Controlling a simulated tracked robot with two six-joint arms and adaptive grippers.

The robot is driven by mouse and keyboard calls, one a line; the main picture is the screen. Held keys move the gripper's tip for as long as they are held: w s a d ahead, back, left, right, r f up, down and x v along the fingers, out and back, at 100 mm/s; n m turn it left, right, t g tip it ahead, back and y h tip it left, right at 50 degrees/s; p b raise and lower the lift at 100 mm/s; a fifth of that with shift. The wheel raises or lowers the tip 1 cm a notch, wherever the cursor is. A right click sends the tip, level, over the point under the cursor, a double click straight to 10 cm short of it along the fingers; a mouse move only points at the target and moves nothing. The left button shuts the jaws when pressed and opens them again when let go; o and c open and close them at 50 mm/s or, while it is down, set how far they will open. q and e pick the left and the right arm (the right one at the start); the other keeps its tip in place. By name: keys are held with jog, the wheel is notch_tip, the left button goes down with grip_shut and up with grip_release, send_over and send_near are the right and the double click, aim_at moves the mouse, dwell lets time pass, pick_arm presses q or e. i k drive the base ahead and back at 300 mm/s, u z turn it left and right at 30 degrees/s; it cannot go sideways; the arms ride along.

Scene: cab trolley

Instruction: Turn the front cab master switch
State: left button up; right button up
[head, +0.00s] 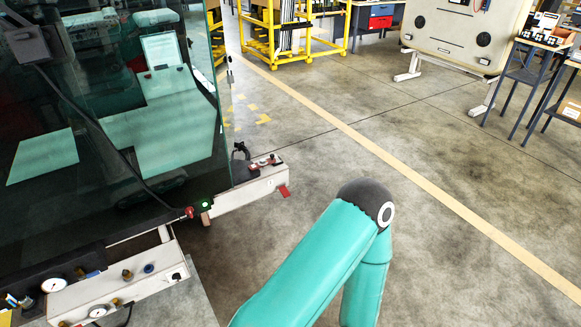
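The front of the dark glazed cab (110,120) fills the left of the head view. A white ledge (245,192) sticks out at its lower right corner, with small black and red fittings (262,163) on top and a red handle-like piece (284,191) at its end. A white panel (125,287) with gauges and knobs is at the lower left. I cannot tell which fitting is the master switch or how it is set. A teal arm link of mine rises at bottom centre, right of the ledge and apart from it in the picture. Neither gripper is in view.
A small green light (205,205) glows by the cab's lower edge. Yellow racks (290,30), a cream panel on a stand (465,32) and a table with items (545,40) stand farther back. The concrete floor (460,170) right of the cab is clear.

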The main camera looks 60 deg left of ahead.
aim_at(189, 209)
jog(key=z, duration=0.5)
jog(key=i, duration=0.2)
jog(key=u, duration=2.5)
jog(key=i, duration=0.1)
jog(key=u, duration=1.7)
jog(key=k, duration=0.3)
jog(key=u, duration=0.3)
jog(key=i, duration=1.4)
jog(key=z, duration=0.4)
